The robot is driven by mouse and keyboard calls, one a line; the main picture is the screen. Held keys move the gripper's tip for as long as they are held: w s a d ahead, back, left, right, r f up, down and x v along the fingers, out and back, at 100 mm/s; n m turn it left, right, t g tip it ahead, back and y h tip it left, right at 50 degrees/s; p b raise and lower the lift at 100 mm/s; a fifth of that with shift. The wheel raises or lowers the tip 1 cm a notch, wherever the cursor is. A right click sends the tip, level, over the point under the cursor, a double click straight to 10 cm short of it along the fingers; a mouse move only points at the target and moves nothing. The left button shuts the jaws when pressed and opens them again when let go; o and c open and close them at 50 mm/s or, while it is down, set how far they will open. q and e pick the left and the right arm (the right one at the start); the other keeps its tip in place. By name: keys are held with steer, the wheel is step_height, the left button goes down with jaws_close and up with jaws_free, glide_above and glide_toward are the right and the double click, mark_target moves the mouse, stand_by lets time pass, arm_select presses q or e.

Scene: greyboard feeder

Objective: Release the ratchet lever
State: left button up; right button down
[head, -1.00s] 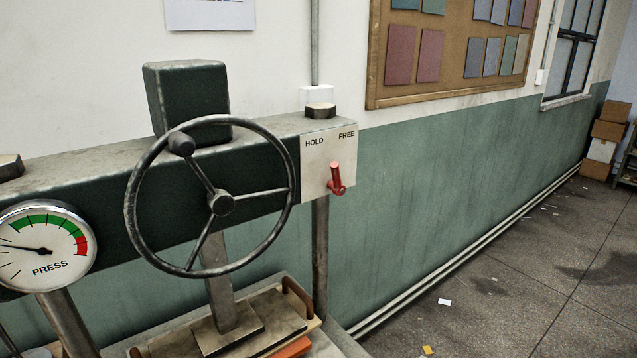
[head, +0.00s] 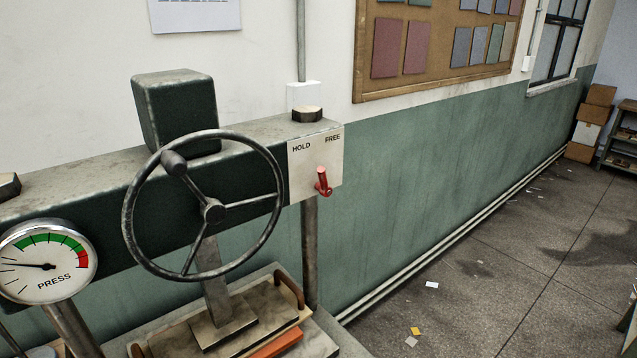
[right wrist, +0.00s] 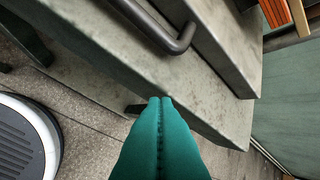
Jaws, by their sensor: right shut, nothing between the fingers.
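The red ratchet lever (head: 322,182) sits on a pale plate (head: 305,180) marked HOLD and FREE, at the right end of the press's dark green beam. The lever is small here and I cannot tell surely which mark it is set to. My right gripper (right wrist: 160,100) shows only in the right wrist view, with its green fingers pressed together and nothing between them. It is over grey stepped slabs, and the lever is not in that view. My left gripper is in neither current view.
A spoked handwheel (head: 212,210) stands in front of the beam, left of the plate. A PRESS gauge (head: 45,285) is at the far left. Below is a bed with a bar handle (right wrist: 150,25). The floor (head: 480,300) to the right is mostly clear.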

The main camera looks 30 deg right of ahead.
steer(key=w+r+n+t+h, duration=0.1)
steer(key=w+r+n+t, duration=0.15)
steer(key=r, duration=0.65)
steer(key=w+r+n+t+h, duration=0.1)
steer(key=w+r+n+t, duration=0.2)
steer(key=r, duration=0.7)
step_height(320, 180, up, 21)
steer(key=d+n+t+h+p, duration=0.1)
steer(key=n+t+h, duration=0.3)
steer(key=t, duration=0.2)
steer(key=shift+s+d+r+h, duration=0.2)
steer(key=shift+s+d+h, duration=0.1)
steer(key=shift+s, duration=0.15)
steer(key=shift+p, duration=0.3)
